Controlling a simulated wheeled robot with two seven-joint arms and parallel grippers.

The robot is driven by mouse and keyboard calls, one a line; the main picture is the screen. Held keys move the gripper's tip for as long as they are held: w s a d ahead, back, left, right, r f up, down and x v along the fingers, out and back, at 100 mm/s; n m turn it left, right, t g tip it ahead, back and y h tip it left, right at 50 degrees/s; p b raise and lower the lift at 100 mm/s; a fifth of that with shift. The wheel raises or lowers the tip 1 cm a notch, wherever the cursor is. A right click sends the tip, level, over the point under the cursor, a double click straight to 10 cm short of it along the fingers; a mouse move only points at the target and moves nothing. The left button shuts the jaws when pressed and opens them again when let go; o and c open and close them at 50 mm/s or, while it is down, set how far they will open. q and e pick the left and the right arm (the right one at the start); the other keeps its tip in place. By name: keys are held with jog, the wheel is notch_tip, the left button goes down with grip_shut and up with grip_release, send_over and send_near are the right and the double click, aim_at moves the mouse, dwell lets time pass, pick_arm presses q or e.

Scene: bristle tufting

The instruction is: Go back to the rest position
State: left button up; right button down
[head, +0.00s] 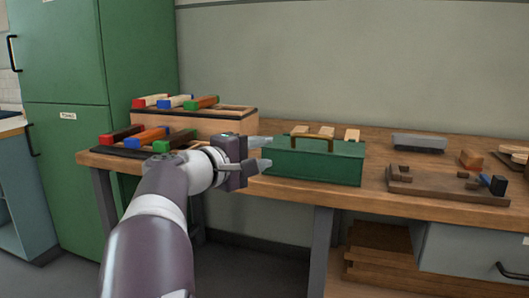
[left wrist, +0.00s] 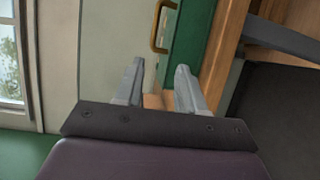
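My left gripper (head: 266,152) reaches in from the left over the front part of the wooden workbench (head: 400,202). Its two grey fingers are apart with nothing held between them. In the left wrist view, the open fingers of the left gripper (left wrist: 159,78) show with bare wood behind the gap, and part of the green box (left wrist: 188,42) lies beyond. My right gripper is not in view.
A stepped wooden rack (head: 200,122) with red, blue and green-ended blocks stands at the bench's left. At the right are a grey block (head: 419,142) and a dark wooden fixture (head: 440,187). A tall green cabinet (head: 75,150) stands left of the bench.

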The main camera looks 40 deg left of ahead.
pick_arm(q)
jog(key=s+f+m+g+y+p, duration=0.25)
jog(key=f+g, duration=0.55)
jog(key=f, duration=1.1)
jog(key=s+d+f+m+g+p, duration=0.5)
jog(key=d+f+m, duration=0.1)
jog(key=d+f, duration=0.15)
jog(key=s+d+m+g+p, duration=0.2)
jog(key=s+d+m+p, duration=0.25)
jog(key=d, duration=0.25)
jog(key=s+d+m+g+p, duration=0.1)
jog(key=s+d+m+p, duration=0.2)
jog(key=d+m, duration=0.25)
notch_tip(320, 180, up, 37)
jog(key=p, duration=3.6)
jog(key=shift+d+f+n+h, duration=0.15)
jog(key=shift+f+n+h, duration=0.05)
jog(key=shift+n+h, duration=0.25)
